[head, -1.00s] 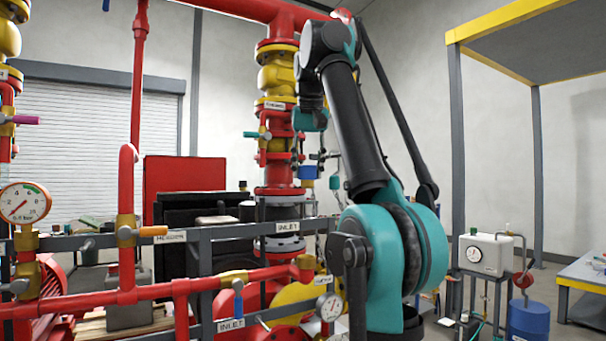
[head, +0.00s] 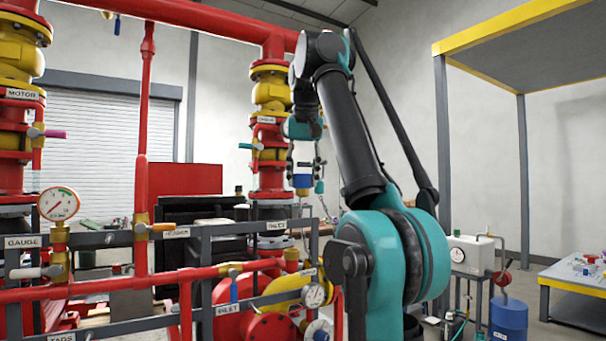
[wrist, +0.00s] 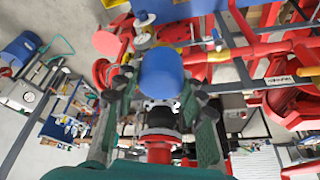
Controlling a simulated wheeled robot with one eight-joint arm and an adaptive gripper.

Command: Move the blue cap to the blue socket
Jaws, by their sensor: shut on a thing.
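The blue cap (wrist: 162,72) is a smooth, rounded blue piece in the middle of the wrist view, between the two dark fingers of my gripper (wrist: 162,92). My gripper is shut on it. In the head view, the cap (head: 302,181) hangs below my wrist, with the gripper (head: 304,166) small and partly lost against the red and yellow pipe column. The cap is in the air, apart from the pipework. I cannot make out the blue socket for certain in either view.
A red and yellow valve column (head: 270,150) stands close behind my gripper. Grey rails with labels (head: 110,239), a gauge (head: 58,204) and red pipes fill the left and front. A blue drum (head: 508,312) and a yellow-edged table (head: 580,285) stand at right.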

